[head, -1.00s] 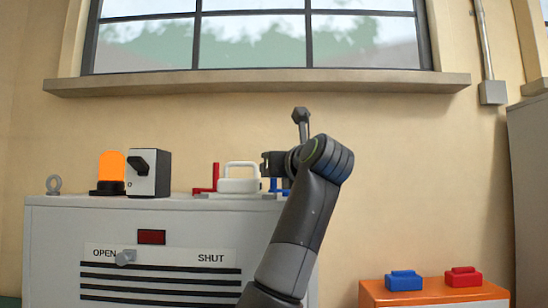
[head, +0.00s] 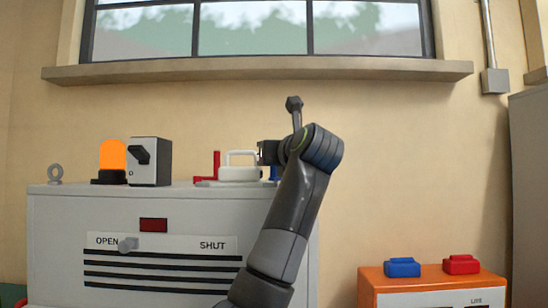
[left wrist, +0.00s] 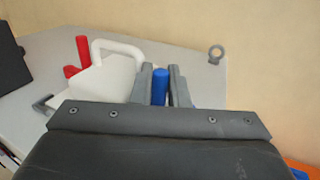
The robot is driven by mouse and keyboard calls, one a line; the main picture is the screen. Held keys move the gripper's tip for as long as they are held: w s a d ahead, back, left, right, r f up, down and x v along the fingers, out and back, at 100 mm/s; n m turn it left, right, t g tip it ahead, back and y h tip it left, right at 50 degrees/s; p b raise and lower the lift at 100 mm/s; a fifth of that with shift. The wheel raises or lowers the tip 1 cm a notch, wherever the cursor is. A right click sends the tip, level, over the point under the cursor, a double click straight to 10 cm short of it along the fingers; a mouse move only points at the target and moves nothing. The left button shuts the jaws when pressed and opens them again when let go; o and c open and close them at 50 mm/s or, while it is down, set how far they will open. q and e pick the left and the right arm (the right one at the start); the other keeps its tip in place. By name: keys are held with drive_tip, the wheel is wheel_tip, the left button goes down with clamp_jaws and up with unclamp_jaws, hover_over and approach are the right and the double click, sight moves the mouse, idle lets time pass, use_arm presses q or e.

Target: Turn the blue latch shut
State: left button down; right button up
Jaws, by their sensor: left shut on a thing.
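The blue latch (left wrist: 160,88) shows in the left wrist view as an upright blue post between the two fingers of my left gripper (left wrist: 161,76). The fingers are shut on it. In the head view my left gripper (head: 268,152) is just right of the white handle, and only a sliver of the blue latch (head: 274,173) shows below it. The white handle piece (head: 239,173) stands on the cabinet top, left of the blue latch. A red latch (head: 216,166) stands upright on its other side. My right gripper is not in view.
The grey cabinet (head: 60,240) carries an orange beacon (head: 112,156), a switch box (head: 150,163) and a lifting ring (head: 55,174). A knob (head: 128,244) sits near OPEN on its front. An orange box (head: 375,283) with blue and red buttons stands at right.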

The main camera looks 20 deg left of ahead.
use_arm(q)
drive_tip(key=m+h, duration=0.1)
drive_tip(key=a+m+t+h, duration=0.1)
drive_tip(key=shift+w+t+h, duration=0.2)
drive_tip(key=shift+t+h, duration=0.1)
drive_tip(key=shift+w+a+m+t+h, duration=0.15)
drive_tip(key=shift+m+t+h, duration=0.2)
drive_tip(key=shift+m+h, duration=0.25)
drive_tip(key=shift+w+a+m+t+h, duration=0.1)
drive_tip(key=shift+m+t+h, duration=0.3)
drive_tip(key=shift+h, duration=0.4)
drive_tip(key=shift+d, duration=0.1)
drive_tip(key=c, duration=1.5)
unclamp_jaws()
